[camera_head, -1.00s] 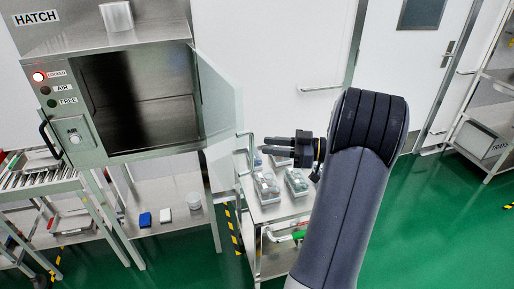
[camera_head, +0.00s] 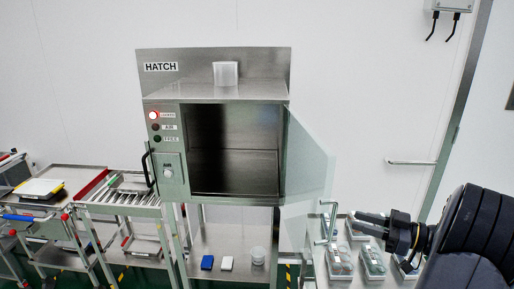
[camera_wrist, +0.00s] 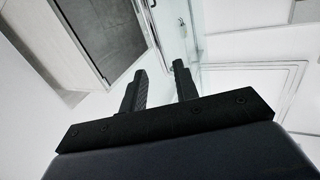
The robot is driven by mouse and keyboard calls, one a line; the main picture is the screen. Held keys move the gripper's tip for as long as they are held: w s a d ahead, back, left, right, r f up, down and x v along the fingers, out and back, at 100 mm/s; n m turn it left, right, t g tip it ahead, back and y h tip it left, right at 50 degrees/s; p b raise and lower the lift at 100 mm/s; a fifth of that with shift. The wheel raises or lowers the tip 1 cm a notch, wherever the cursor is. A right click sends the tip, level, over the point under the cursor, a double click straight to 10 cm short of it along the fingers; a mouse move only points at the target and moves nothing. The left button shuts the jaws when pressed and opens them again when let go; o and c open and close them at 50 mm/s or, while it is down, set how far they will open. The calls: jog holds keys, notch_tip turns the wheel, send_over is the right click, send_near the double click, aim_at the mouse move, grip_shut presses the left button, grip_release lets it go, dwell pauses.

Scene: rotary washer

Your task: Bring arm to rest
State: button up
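My gripper (camera_head: 370,222) is at the right of the head view, in front of the cart with clear containers and to the right of the hatch. In the wrist view its two black fingers (camera_wrist: 160,84) stand apart with nothing between them, so it is open and empty. My dark arm fills the lower right of the head view, bent at the elbow.
The steel hatch (camera_head: 165,110) has its glass door (camera_head: 308,165) swung open towards my gripper. A red lamp (camera_head: 153,115) is lit on its panel. Clear containers (camera_head: 340,260) stand on a cart below my gripper. A roller conveyor (camera_head: 118,198) is at the left.

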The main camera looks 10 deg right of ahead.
jog(key=p, duration=0.2)
send_over(329, 237)
jog(key=shift+w+d, duration=0.2)
jog(key=shift+d, duration=0.05)
jog(key=shift+a, duration=0.3)
jog(key=shift+d, duration=0.15)
